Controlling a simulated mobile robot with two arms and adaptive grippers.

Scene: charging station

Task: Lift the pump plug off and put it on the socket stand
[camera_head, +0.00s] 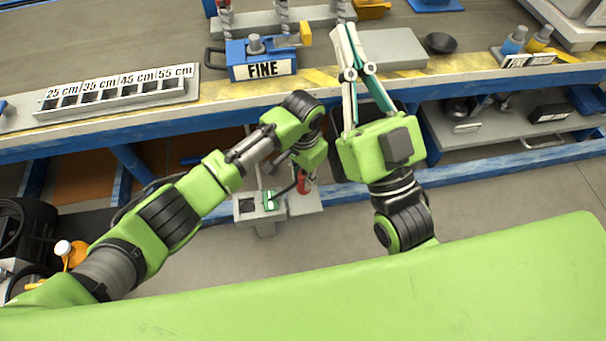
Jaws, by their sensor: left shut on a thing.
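My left arm reaches in from the left, and my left gripper (303,176) points down over the low grey stand. It is shut on a small red piece (303,186), which seems to be the pump plug; the fingers are mostly hidden by the wrist. A dark cable runs left from there to a small green and white part (270,200) on the grey block (246,208), which looks like the socket stand. I cannot tell whether the plug touches the block under it (307,204). My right gripper (346,32) stretches over the bench; its finger gap is unclear.
A workbench with a yellow-striped edge (215,92) crosses the view. A lower shelf (470,152) holds metal parts. Floor is free at right.

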